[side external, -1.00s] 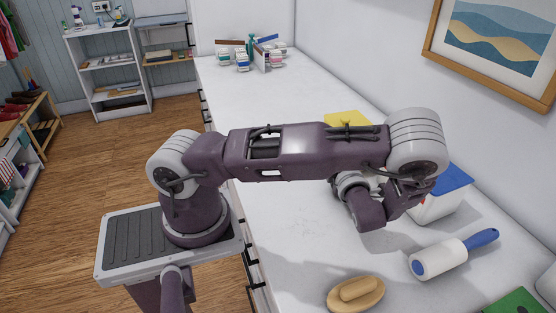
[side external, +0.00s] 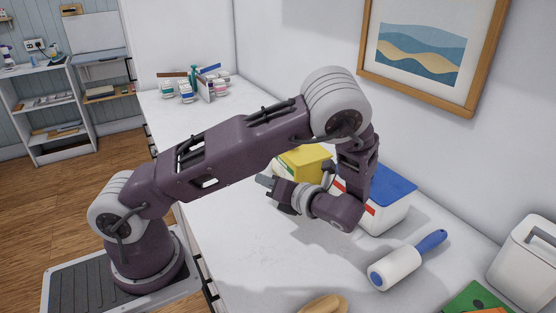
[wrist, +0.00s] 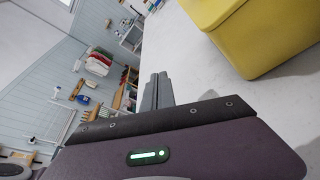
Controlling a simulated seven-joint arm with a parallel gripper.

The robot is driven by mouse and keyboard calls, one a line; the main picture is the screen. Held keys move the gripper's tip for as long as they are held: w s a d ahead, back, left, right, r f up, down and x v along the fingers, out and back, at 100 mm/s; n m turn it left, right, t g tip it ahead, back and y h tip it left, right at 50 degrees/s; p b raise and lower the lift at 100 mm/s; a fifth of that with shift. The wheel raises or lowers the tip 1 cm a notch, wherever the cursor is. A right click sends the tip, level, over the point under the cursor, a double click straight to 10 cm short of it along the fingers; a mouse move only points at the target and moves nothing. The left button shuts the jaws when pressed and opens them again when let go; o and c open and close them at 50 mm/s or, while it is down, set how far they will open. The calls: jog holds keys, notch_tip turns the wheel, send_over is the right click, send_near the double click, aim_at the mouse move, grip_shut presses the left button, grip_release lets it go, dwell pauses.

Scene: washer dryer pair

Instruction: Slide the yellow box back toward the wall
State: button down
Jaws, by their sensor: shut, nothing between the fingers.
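The yellow box (side external: 302,161) stands on the white counter near the wall, partly hidden behind my arm in the side external view. In the wrist view its yellow wall (wrist: 262,42) fills the upper right. My gripper (side external: 264,181) is at the box's front left, low over the counter, pointing left. In the wrist view its fingertips (wrist: 158,78) are together with nothing between them. They are to the left of the box, and a gap shows between them and it.
A white box with a blue lid (side external: 392,187) stands right of the yellow box, close to my wrist. A lint roller (side external: 398,266) and a wooden brush (side external: 324,304) lie nearer. Small jars (side external: 187,92) stand at the far end. The counter (side external: 262,247) in front is bare.

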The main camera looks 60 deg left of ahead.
aim_at(299, 163)
jog(key=s+n+g+h, duration=0.1)
jog(key=n+h, duration=0.1)
jog(key=n, duration=0.3)
jog(key=s+n+g+h, duration=0.1)
jog(key=n+h, duration=0.1)
jog(key=n, duration=0.4)
jog(key=s+a+r+n+g+h, duration=0.1)
jog(key=s+n, duration=0.1)
jog(key=n, duration=0.3)
jog(key=shift+n+h, duration=0.3)
jog(key=shift+h, duration=0.1)
jog(key=n+h, duration=0.1)
jog(key=n, duration=0.1)
jog(key=n+h, duration=0.1)
jog(key=n, duration=0.2)
jog(key=n+h, duration=0.1)
jog(key=n, duration=0.2)
jog(key=shift+s+r, duration=0.3)
jog(key=w+a+r+n+t+h, duration=0.2)
jog(key=r+n+t+h, duration=0.3)
jog(key=n, duration=1.3)
jog(key=w+a+r+n+t+h, duration=0.2)
jog(key=r+n, duration=0.5)
jog(key=n, duration=1.1)
jog(key=w+a+f+t+y, duration=0.1)
jog(key=w+f, duration=0.6)
jog(key=f, duration=0.3)
jog(key=shift+a, duration=0.1)
